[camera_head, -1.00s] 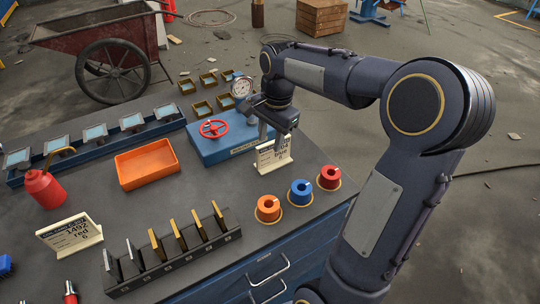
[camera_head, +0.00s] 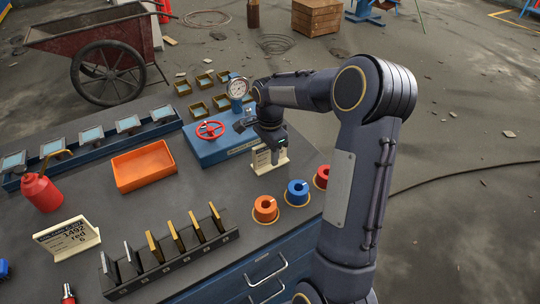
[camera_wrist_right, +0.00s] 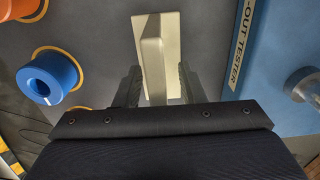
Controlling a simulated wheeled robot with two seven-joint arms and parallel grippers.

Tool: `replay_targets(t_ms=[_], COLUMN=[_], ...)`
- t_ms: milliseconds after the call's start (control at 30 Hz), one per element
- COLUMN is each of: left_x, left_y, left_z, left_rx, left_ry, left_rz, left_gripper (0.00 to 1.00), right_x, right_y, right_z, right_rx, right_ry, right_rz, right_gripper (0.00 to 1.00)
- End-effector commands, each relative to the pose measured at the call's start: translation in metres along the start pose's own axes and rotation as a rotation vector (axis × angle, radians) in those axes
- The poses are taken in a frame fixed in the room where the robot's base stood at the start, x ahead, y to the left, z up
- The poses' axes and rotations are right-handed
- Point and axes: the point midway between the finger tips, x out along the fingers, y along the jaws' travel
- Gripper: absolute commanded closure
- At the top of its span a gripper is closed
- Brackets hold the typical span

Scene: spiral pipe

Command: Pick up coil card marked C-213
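A cream card on a stand (camera_head: 262,160) stands in front of the blue tester box, with print too small to read. My right gripper (camera_head: 271,146) is just over this card and partly hides it. In the right wrist view the card's stand (camera_wrist_right: 152,45) lies between the two spread fingers of the right gripper (camera_wrist_right: 158,85), with gaps on both sides. A second cream card (camera_head: 68,237) stands at the left front, reading "1492 red 6"; its header is too small to read surely. My left gripper is not in view.
An orange tray (camera_head: 143,166) and a slotted rack (camera_head: 175,262) stand further left.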

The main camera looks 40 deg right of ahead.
Motion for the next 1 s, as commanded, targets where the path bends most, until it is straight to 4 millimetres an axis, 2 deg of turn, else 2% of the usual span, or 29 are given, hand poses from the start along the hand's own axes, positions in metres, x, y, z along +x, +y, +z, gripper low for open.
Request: replay_targets(t_ms=[133, 167, 433, 767, 1000], left_x=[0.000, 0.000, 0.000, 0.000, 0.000], left_y=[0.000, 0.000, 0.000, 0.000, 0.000], left_z=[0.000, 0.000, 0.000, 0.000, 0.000], left_rx=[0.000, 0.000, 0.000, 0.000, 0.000], left_ry=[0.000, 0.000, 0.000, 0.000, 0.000], left_rz=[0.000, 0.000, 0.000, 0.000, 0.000], left_gripper=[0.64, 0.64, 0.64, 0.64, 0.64], right_x=[0.000, 0.000, 0.000, -0.001, -0.018], right_y=[0.000, 0.000, 0.000, 0.000, -0.001], right_z=[0.000, 0.000, 0.000, 0.000, 0.000], right_rx=[0.000, 0.000, 0.000, 0.000, 0.000], right_ry=[0.000, 0.000, 0.000, 0.000, 0.000], right_rz=[0.000, 0.000, 0.000, -0.001, -0.003], right_gripper=[0.64, 0.66, 1.00, 1.00, 1.00])
